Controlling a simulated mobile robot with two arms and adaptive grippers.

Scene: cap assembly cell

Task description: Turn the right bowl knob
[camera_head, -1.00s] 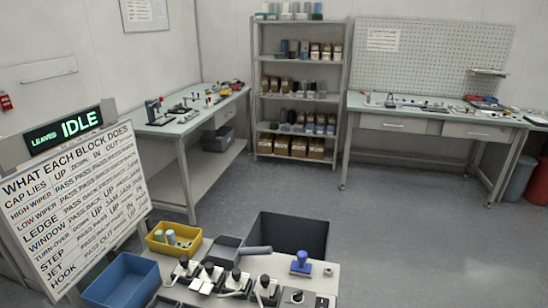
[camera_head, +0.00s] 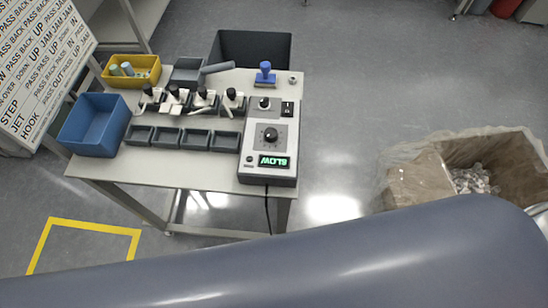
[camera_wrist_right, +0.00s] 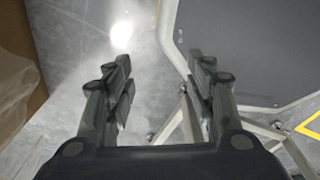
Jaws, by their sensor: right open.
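A grey control box (camera_head: 284,172) stands at the right end of the small table. No readable label shows which one is the right bowl knob. My right gripper (camera_wrist_right: 160,85) is open and empty in the right wrist view, over the floor, with no knob between its fingers. It is not visible in the head view. My left gripper is in neither view.
The table (camera_head: 210,178) also holds a blue bin (camera_head: 94,125), a yellow bin (camera_head: 132,71), several small trays and levers, and a blue-handled stamp (camera_head: 265,72). A large open carton (camera_head: 420,185) stands right of it. My arm spans the bottom of the head view.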

